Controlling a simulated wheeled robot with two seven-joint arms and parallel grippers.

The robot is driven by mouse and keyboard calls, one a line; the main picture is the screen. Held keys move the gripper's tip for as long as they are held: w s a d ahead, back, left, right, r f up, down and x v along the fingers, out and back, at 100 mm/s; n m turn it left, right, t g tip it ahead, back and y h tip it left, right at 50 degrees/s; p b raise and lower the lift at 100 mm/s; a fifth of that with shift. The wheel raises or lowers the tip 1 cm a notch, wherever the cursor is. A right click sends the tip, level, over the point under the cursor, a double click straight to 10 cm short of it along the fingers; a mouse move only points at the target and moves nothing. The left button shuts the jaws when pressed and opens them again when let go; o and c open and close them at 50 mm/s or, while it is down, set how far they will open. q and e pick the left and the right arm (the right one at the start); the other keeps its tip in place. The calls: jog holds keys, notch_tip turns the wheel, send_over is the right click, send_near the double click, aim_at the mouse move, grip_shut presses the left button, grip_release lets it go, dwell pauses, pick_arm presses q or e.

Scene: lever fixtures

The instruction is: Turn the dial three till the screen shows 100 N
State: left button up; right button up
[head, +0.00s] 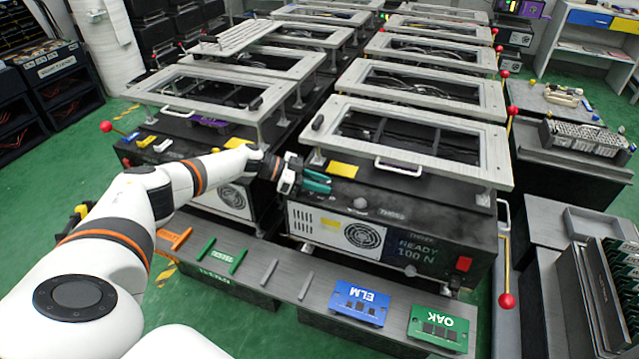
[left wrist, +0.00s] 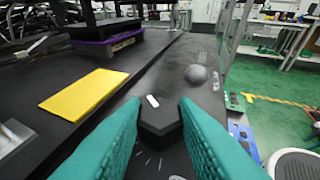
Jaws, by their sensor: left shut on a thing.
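The fixture labelled THREE (head: 440,205) stands at the front middle in the head view. Its front screen (head: 412,255) reads "THREE READY 100 N". My left gripper (head: 318,182) is over the left part of its black top, with teal fingers. In the left wrist view the fingers (left wrist: 158,128) are shut on a black, angular dial (left wrist: 158,113) with a white mark on its top. In the head view the fingers mostly hide this dial. My right gripper is not in view.
A yellow label (head: 343,170) and a grey ball (head: 360,202) are close to the gripper. A frame with a handle (head: 398,167) rises behind. Blue ELM (head: 358,302) and green OAK (head: 440,328) plates lie in front.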

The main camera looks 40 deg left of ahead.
pick_arm(q)
jog(key=o, duration=1)
jog(key=b+v, duration=0.1)
jog(key=v, duration=1.1)
jog(key=shift+f, duration=0.1)
